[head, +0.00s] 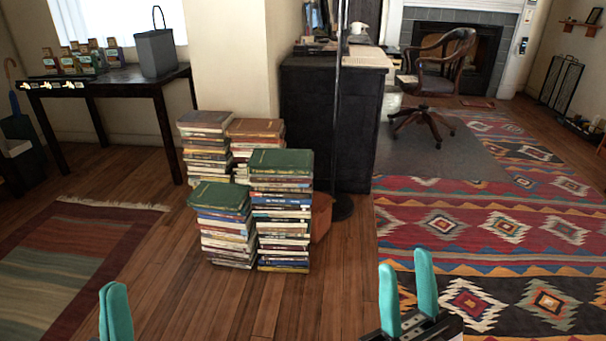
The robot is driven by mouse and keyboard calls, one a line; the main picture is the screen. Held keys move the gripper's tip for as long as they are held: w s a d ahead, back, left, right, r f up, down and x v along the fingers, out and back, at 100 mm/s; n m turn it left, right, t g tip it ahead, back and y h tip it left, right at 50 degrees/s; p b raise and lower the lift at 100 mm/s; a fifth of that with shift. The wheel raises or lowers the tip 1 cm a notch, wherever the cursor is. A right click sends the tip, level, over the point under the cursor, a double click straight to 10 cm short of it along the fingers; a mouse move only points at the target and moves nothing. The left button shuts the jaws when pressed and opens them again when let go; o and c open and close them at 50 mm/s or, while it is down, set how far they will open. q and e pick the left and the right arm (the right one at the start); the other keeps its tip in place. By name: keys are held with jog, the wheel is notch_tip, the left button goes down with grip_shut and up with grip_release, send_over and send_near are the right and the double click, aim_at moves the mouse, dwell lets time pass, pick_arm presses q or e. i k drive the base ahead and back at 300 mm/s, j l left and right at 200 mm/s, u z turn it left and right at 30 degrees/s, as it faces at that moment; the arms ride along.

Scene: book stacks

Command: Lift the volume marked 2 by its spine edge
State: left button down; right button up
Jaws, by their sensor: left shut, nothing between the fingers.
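Several stacks of books stand on the wood floor in the middle of the head view. The front right stack (282,215) and front left stack (226,228) have green books on top. The back left stack (205,145) has a dark brown top book and the back right stack (256,132) a brown one. I cannot make out a mark 2 on any volume. My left gripper (116,300) is shut and empty at the bottom left, apart from the books. My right gripper (406,275) is open and empty at the bottom, right of the stacks.
A black cabinet (325,120) and thin dark pole (338,110) stand right behind the stacks. A dark table (120,78) with a grey bag (156,52) is back left. Rugs lie left (60,255) and right (480,225). The wood floor before the stacks is clear.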

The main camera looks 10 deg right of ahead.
aim_at(266, 161)
jog(key=i+j, duration=0.2)
jog(key=i, duration=0.25)
jog(key=i+j, duration=0.2)
jog(key=i, duration=0.25)
jog(key=i+j, duration=0.15)
jog(key=i, duration=0.3)
